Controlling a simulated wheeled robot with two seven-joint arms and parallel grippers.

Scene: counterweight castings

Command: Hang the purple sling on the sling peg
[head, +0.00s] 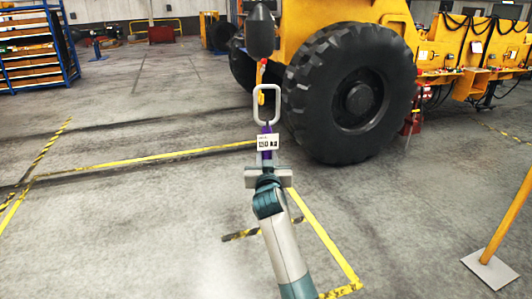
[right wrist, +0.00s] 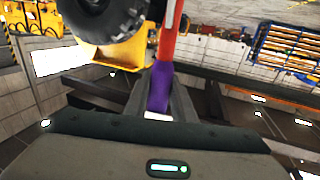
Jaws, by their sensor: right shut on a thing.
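The purple sling (head: 265,131) is upright in the middle of the head view, with a white tag on it and a pale grey oblong link (head: 277,104) at its top. My right gripper (head: 267,172) is shut on its lower part. In the right wrist view the purple band (right wrist: 159,88) sits between the two fingers (right wrist: 158,100), with a red-orange part beyond it. An orange hook (head: 261,75) overlaps the link's top; I cannot tell if they are joined. I cannot make out the sling peg. My left gripper is not in view.
A dark rounded block (head: 260,30) hangs above the hook. A yellow machine (head: 305,18) with a big black tyre (head: 330,120) stands just right of the sling. A yellow post on a pale plate (head: 490,268) is at lower right.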

